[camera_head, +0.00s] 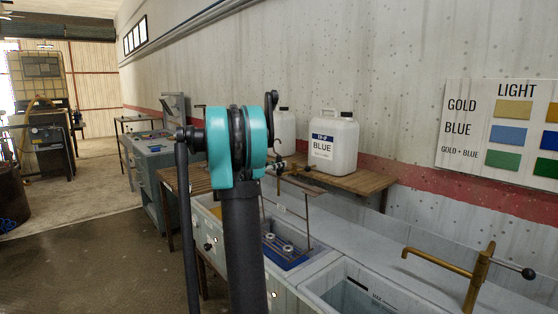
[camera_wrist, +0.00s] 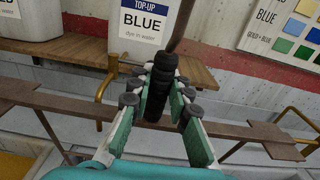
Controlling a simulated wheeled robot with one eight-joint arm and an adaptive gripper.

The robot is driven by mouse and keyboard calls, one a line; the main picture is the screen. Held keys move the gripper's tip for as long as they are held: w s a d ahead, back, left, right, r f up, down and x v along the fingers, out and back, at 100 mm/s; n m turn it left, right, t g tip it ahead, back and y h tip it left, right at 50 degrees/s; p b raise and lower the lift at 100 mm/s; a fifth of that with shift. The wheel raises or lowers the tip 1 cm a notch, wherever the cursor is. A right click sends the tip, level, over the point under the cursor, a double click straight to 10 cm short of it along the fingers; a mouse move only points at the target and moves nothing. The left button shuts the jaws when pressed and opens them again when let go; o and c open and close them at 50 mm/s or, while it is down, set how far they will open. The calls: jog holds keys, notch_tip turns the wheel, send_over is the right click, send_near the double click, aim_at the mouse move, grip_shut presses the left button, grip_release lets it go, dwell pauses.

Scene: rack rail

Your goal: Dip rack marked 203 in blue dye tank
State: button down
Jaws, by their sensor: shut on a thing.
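In the wrist view, my gripper (camera_wrist: 158,92) is shut on a black ribbed handle (camera_wrist: 160,78) with a thin rod rising from it. A brown flat rack bar (camera_wrist: 275,138) extends left and right beyond the handle. In the head view, my gripper (camera_head: 277,167) is partly hidden behind my arm. The rack (camera_head: 305,215) shows there as a brown bar with thin rods hanging down over the blue dye tank (camera_head: 287,262). I cannot tell how deep its lower end is. No number 203 is readable.
A white jug labelled BLUE (camera_head: 340,145) stands on a wooden shelf (camera_head: 375,183) behind the tanks. A grey basin (camera_head: 330,280) is right of the blue tank, with a brass tap (camera_head: 475,280). A colour chart (camera_head: 500,130) hangs on the wall. Open floor (camera_head: 90,255) lies left.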

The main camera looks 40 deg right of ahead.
notch_tip(320, 180, down, 15)
dwell(0.8)
jog(key=shift+r, duration=0.15)
dwell(3.1)
